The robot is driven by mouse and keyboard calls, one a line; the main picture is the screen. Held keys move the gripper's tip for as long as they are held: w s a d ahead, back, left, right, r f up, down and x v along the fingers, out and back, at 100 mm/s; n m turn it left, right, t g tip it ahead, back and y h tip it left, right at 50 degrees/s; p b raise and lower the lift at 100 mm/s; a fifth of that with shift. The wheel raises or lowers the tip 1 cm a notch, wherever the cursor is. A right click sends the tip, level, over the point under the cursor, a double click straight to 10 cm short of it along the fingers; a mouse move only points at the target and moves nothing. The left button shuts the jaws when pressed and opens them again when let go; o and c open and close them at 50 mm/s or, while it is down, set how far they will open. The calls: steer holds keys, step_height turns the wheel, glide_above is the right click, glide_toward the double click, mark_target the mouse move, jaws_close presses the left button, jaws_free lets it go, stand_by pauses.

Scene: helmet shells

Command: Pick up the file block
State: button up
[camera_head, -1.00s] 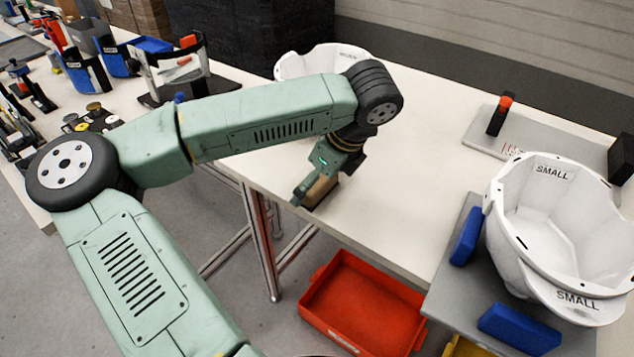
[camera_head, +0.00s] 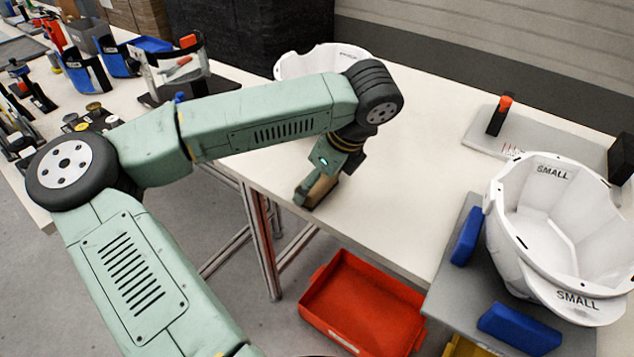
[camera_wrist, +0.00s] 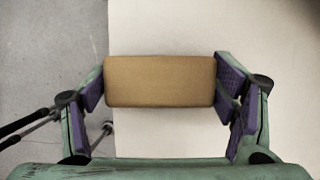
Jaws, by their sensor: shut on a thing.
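The file block is a tan-brown rectangular block (camera_wrist: 160,82), seen from above in the wrist view. My gripper (camera_wrist: 160,88) is shut on it, with a purple-padded finger against each short end. In the head view my gripper (camera_head: 318,188) is low at the table's front edge, and the block (camera_head: 322,190) shows partly between the fingers. The fingers and wrist hide some of it. I cannot tell whether the block touches the table top.
The white table (camera_head: 400,130) is clear right of my gripper. A white helmet shell (camera_head: 545,225) marked SMALL sits at right by blue pads (camera_head: 518,328). Another shell (camera_head: 300,64) stands behind my arm. A red bin (camera_head: 362,305) is below the table edge.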

steer(key=shift+r, duration=0.15)
steer(key=shift+r+b, duration=0.5)
steer(key=shift+r, duration=0.2)
steer(key=shift+s+r+b, duration=0.45)
steer(key=shift+r+b, duration=0.1)
steer(key=shift+r, duration=0.3)
steer(key=s+r+b, duration=0.1)
steer(key=s+b, duration=0.2)
steer(key=s, duration=1.2)
steer(key=shift+r+b, duration=0.3)
